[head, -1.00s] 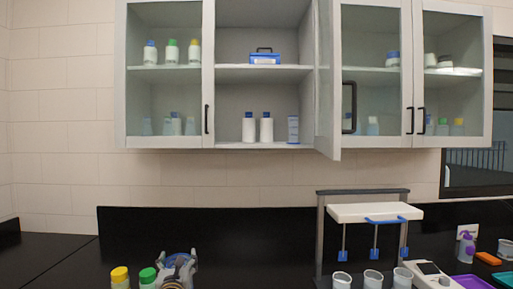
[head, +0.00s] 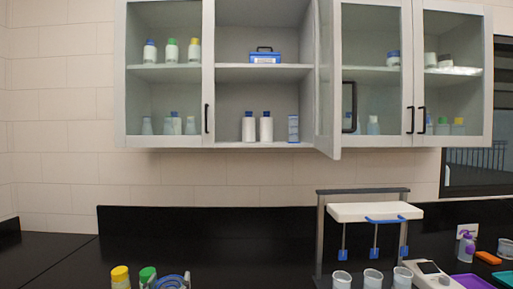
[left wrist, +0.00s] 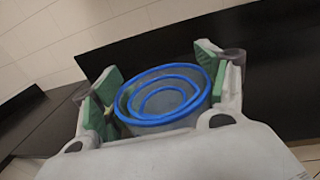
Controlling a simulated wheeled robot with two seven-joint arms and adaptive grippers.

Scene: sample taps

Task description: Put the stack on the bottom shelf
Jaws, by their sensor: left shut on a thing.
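The stack (left wrist: 128,113) is a nest of grey round vessels with bright blue rims. In the left wrist view my left gripper (left wrist: 158,72) is shut on it, with green pads on both sides of the outer wall. In the head view only the stack's blue rim (head: 170,282) shows at the bottom edge; most of my gripper is cut off there. The bottom shelf (head: 230,146) is in the open middle cabinet, high above the stack. My right gripper is not in view.
The open cabinet door (head: 328,85) juts out at right. Bottles (head: 120,277) stand on the counter beside the stack.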

